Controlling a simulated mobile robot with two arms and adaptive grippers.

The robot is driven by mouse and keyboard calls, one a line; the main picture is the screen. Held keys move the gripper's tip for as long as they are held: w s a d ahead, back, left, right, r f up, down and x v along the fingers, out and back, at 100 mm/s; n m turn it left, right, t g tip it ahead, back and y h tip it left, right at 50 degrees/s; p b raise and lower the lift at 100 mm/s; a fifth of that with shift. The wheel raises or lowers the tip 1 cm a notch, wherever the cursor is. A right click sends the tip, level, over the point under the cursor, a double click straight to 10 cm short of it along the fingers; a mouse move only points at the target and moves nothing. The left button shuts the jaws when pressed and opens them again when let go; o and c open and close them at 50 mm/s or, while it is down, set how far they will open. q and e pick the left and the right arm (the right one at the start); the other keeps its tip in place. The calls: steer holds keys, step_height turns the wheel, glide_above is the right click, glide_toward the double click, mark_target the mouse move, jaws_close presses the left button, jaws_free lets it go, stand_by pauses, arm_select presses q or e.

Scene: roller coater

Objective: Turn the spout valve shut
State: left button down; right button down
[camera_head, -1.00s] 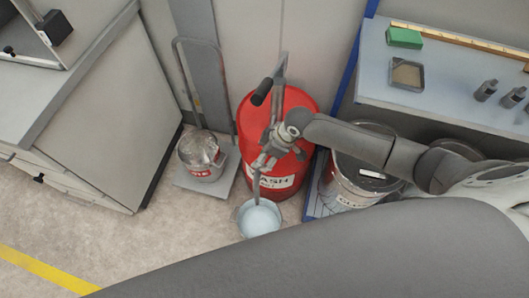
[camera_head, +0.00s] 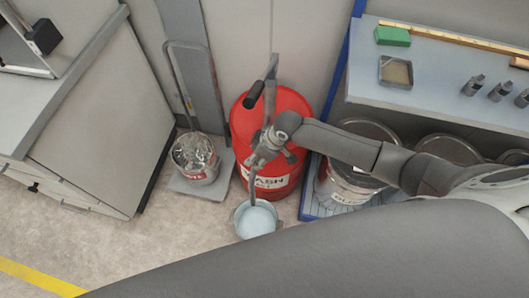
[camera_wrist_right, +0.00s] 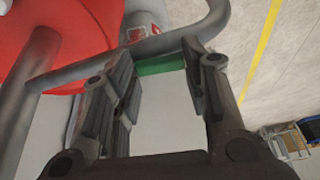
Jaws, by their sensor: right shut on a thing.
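A red drum (camera_head: 292,108) stands against the wall with a pump pipe and a black handle (camera_head: 256,95) on top. A grey spout pipe (camera_head: 252,188) comes down in front of it to a bucket of pale blue liquid (camera_head: 256,219). My right gripper (camera_head: 262,158) is at the spout, in front of the drum. In the right wrist view, the fingers of my right gripper (camera_wrist_right: 160,80) are on a green valve handle (camera_wrist_right: 160,65) beside the curved grey pipe (camera_wrist_right: 150,50). The head view hides the handle behind the gripper. My left gripper is out of view.
A metal pail (camera_head: 196,160) stands on a grey scale platform (camera_head: 203,185) left of the drum. Metal cans (camera_head: 345,185) stand to its right, under a workbench (camera_head: 430,95). A grey cabinet (camera_head: 100,130) is at the left. Open floor lies in front.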

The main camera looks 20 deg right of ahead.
stand_by(0.3)
steer(key=c, duration=0.8)
jaws_free()
steer(key=shift+a, duration=0.1)
steer(key=v, duration=1.2)
steer(key=shift+c, duration=0.5)
